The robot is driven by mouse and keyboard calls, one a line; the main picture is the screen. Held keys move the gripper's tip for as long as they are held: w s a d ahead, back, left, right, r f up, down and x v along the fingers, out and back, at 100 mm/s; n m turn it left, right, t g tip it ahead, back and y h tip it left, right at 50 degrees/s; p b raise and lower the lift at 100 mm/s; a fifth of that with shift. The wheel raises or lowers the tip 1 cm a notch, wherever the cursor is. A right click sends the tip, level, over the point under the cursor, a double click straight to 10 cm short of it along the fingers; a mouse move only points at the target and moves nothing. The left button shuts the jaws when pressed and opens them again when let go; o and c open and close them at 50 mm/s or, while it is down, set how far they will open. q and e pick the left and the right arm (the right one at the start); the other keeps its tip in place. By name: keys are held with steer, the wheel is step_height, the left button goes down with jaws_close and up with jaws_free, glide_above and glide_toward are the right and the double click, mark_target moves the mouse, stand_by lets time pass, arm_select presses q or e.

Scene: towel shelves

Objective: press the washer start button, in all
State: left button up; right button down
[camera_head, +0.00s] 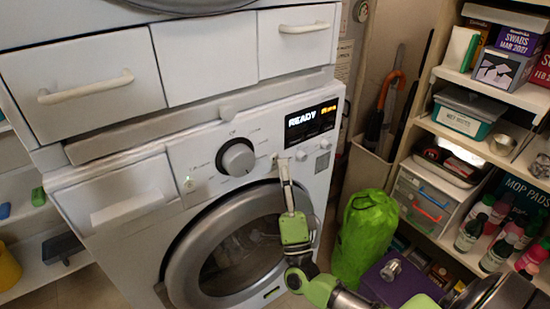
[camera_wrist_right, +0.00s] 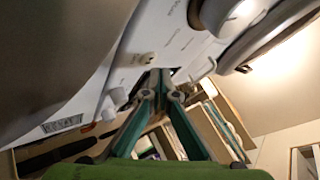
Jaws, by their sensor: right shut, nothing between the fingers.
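The white washer (camera_head: 75,198) stands in the middle of the head view, with a round door below its control panel. Its display (camera_head: 312,121) reads READY. A large dial (camera_head: 236,158) sits left of the display, and small round buttons (camera_head: 300,155) lie under it. My right gripper (camera_head: 284,162) is shut and empty, with its tips at the panel just below the display's left end. In the wrist view its fingertips (camera_wrist_right: 160,74) are together close to a small round button (camera_wrist_right: 148,58). I cannot tell whether they touch it. My left gripper is not in view.
White drawers (camera_head: 203,48) sit above the panel. A green bag (camera_head: 367,232) stands on the floor right of the washer. Shelves (camera_head: 462,79) with boxes and bottles fill the right side. Umbrellas (camera_head: 388,95) stand in a holder between. The washer door (camera_head: 176,262) bulges below the panel.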

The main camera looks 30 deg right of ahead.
steer(key=shift+w, duration=0.2)
steer(key=shift+w, duration=0.25)
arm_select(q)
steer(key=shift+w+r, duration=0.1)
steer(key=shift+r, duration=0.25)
arm_select(e)
steer(key=shift+w, duration=0.1)
